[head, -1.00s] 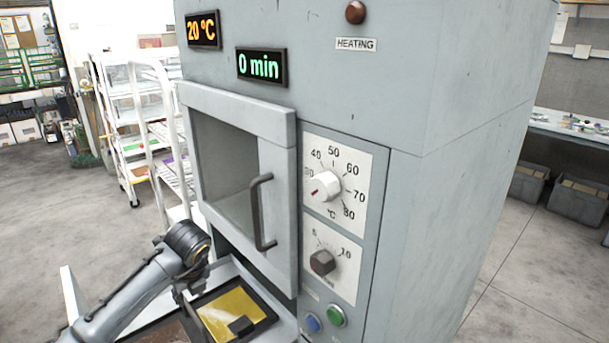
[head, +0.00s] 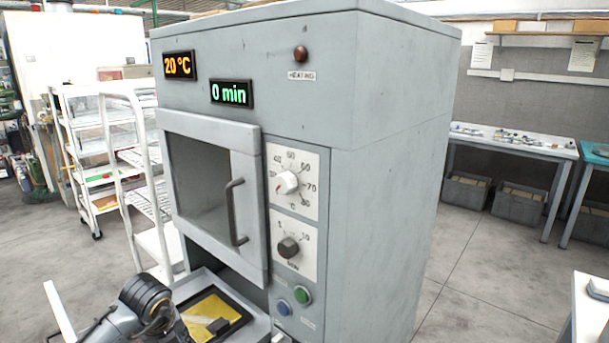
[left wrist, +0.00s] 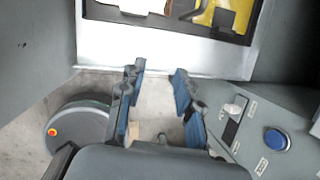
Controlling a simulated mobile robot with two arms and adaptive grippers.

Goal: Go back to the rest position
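My left arm comes in at the lower left of the head view, its wrist (head: 148,297) in front of the grey oven's lower part. Its fingers are hard to make out there. In the left wrist view my left gripper (left wrist: 157,88) has its two blue-padded fingers spread apart with nothing between them. Its fingertips point at the edge of a pale shelf (left wrist: 160,55). My right gripper is in neither view.
The grey oven (head: 390,200) stands ahead, its door (head: 245,200) shut, displays reading 20 °C and 0 min. A dark tray with a yellow sheet (head: 205,312) lies below the door. White racks (head: 125,150) stand left. Open floor (head: 480,280) lies right, before a bench (head: 520,145).

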